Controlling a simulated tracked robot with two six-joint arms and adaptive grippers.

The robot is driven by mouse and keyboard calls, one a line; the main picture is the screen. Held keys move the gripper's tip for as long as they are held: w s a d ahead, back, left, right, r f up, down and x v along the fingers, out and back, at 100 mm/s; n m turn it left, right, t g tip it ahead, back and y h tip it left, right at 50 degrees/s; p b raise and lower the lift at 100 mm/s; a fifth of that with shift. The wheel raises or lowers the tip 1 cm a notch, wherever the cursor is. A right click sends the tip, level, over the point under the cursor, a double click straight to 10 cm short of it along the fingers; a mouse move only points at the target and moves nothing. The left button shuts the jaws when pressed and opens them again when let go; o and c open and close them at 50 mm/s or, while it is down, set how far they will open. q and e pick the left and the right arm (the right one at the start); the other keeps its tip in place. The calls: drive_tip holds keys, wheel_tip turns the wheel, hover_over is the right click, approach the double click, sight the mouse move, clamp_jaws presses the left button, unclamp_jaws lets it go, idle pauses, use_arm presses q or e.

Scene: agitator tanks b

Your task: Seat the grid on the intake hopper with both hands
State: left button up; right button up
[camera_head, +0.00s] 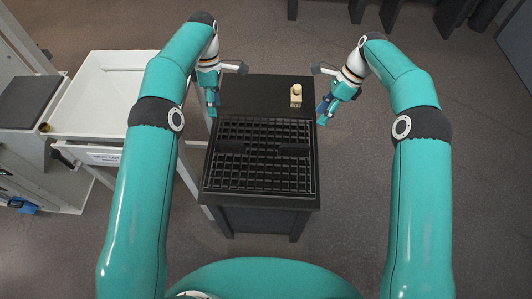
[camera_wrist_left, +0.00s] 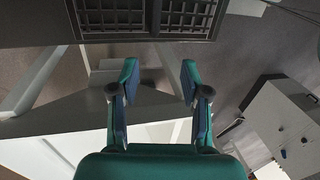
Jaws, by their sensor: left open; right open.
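The black grid (camera_head: 262,178) lies flat on a dark stand, with two dark bars (camera_head: 231,147) across it that look like handles. Part of the grid shows at the top of the left wrist view (camera_wrist_left: 110,17). A white open basin (camera_head: 112,85) with a label on its front stands to the left; it seems to be the intake hopper. My left gripper (camera_head: 213,108) is open and empty by the grid's far left corner; its spread fingers show in the wrist view (camera_wrist_left: 158,75). My right gripper (camera_head: 323,115) is open and empty by the far right corner.
The dark stand (camera_head: 250,95) has a bare top beyond the grid, with a small cream and yellow object (camera_head: 296,95) on it. A grey-topped cabinet (camera_head: 30,100) stands left of the basin. The floor (camera_head: 480,170) on the right is clear.

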sight(230, 143)
use_arm(q)
drive_tip(key=d, duration=0.3)
drive_tip(key=shift+w+d+m, duration=0.1)
drive_tip(key=shift+w+m, duration=0.1)
drive_tip(key=shift+m, duration=0.1)
use_arm(e)
drive_tip(key=shift+w+a, duration=0.3)
drive_tip(key=shift+a, duration=0.6)
use_arm(q)
drive_tip(key=shift+f, duration=0.1)
use_arm(e)
drive_tip(key=shift+f, duration=0.1)
use_arm(q)
drive_tip(key=x, duration=1.6)
drive_tip(key=shift+w+f, duration=0.15)
drive_tip(key=shift+f, duration=0.3)
use_arm(e)
drive_tip(key=x, duration=1.6)
drive_tip(key=shift+a+f, duration=0.15)
drive_tip(key=shift+f, duration=0.25)
use_arm(q)
clamp_jaws()
use_arm(e)
clamp_jaws()
use_arm(q)
drive_tip(key=shift+r, duration=0.1)
